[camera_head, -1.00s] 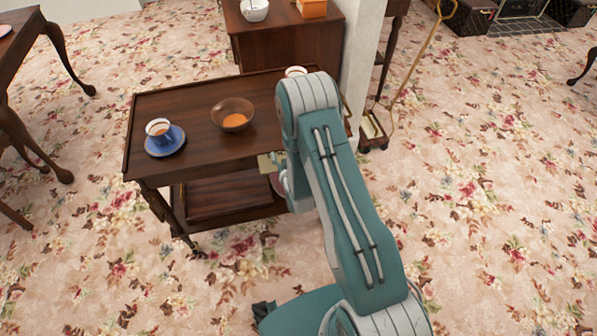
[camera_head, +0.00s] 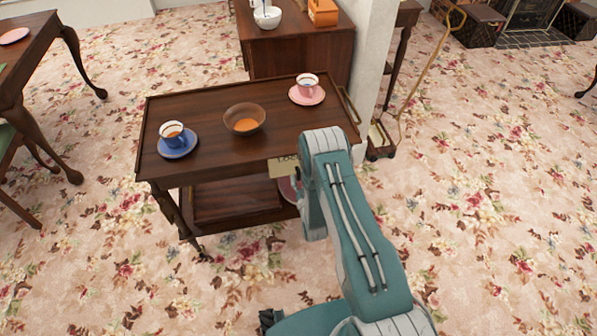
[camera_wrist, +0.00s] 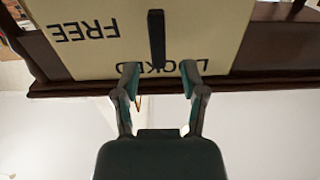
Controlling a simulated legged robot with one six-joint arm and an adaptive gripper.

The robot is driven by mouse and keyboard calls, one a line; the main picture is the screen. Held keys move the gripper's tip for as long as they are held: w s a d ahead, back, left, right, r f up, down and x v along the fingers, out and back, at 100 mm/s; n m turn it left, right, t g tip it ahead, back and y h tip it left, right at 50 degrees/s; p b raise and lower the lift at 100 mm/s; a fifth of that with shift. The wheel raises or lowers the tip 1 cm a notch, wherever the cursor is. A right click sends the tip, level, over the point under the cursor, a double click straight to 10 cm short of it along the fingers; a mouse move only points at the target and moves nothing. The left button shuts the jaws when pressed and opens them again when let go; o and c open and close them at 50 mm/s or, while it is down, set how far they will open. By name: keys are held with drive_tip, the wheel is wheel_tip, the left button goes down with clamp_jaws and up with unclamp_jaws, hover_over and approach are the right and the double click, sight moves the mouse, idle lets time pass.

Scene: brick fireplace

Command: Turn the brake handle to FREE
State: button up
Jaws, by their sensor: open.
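The brake plate (camera_wrist: 95,25) is a cream panel lettered FREE and LOCKED, both upside down in the wrist view. A dark bar, the brake handle (camera_wrist: 156,38), lies on it with its lower end at the LOCKED lettering. My gripper (camera_wrist: 158,70) is open, its two fingertips on either side of the handle's lower end in the picture. I cannot tell whether they touch it. In the head view the plate (camera_head: 283,167) shows on the front edge of the wooden trolley (camera_head: 215,95), partly covered by my arm, and my gripper is hidden.
On the trolley stand a blue cup and saucer (camera_head: 175,140), a brown bowl (camera_head: 244,119) and a pink cup and saucer (camera_head: 307,90). A wooden cabinet (camera_head: 290,45) and a white pillar (camera_head: 370,50) stand behind.

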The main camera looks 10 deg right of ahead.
sight(299, 170)
drive_tip(key=shift+w, duration=1.65)
clamp_jaws()
